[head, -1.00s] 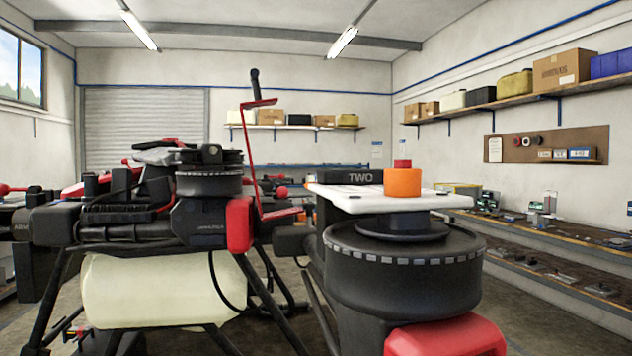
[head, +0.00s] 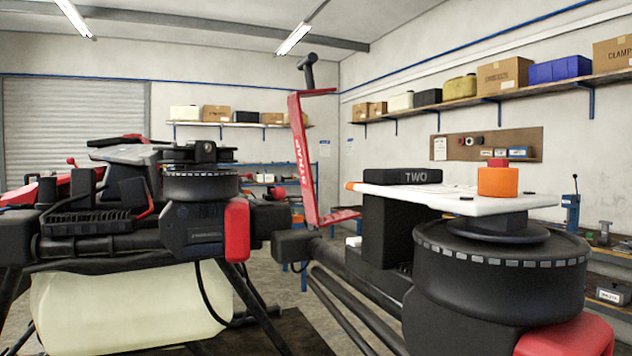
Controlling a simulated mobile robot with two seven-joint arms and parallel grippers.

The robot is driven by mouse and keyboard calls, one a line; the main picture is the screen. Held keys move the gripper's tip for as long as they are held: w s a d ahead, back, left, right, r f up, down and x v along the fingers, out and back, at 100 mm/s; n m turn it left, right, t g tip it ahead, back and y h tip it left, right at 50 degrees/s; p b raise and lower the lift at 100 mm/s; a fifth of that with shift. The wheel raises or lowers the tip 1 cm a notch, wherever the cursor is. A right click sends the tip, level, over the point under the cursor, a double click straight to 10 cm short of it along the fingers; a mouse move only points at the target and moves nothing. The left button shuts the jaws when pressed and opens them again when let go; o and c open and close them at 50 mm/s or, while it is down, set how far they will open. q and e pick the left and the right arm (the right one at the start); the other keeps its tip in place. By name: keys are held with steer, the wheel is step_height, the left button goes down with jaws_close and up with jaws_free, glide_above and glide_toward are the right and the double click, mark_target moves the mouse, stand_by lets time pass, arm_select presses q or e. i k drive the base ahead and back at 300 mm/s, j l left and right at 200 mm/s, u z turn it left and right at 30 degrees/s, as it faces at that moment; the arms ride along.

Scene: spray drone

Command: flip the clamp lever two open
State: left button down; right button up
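A black block marked TWO (head: 415,177) sits at the end of a drone arm on the right, beside a white plate (head: 455,199) with an orange and red knob (head: 497,181) on it. I cannot tell whether this is the clamp lever. A large black motor (head: 497,275) is under the plate. Neither of my grippers is in view.
The drone's pale tank (head: 130,305) and second motor (head: 201,187) fill the left. Loaded shelves (head: 500,99) and workbenches line the walls. Some floor shows between the drone and the back wall.

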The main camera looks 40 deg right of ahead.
mark_target(278, 192)
steer(key=i+j+z, duration=0.15)
steer(key=z, duration=0.25)
steer(key=i+j+z, duration=0.1)
steer(key=z, duration=0.3)
steer(key=i+j+z, duration=0.1)
steer(key=j+z, duration=0.15)
steer(key=z, duration=0.15)
steer(key=i+j+z, duration=0.1)
steer(key=j+z, duration=0.15)
steer(key=i+j+z, duration=0.1)
steer(key=j+z, duration=0.35)
steer(key=j, duration=0.25)
